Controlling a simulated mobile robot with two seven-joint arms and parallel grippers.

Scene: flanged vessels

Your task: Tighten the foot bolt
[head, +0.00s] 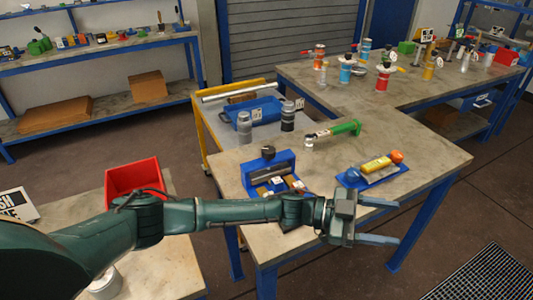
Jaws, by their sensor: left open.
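My left arm reaches in from the left across the front of the near workbench. My left gripper (396,221) is open, its two blue-grey fingers apart with nothing between them. It points right, in front of the bench's front edge. A blue vise-like fixture (268,172) with a dark bar sits on the bench, left of and behind the gripper; my arm hides part of its front. I cannot make out a foot bolt. My right gripper is not in view.
A blue tray (352,180) with a yellow item lies at the bench's right. A green-handled tool (345,129) lies behind it. Several colored flanged vessels, one red (382,80), stand on the far table. A red bin (134,177) is at left.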

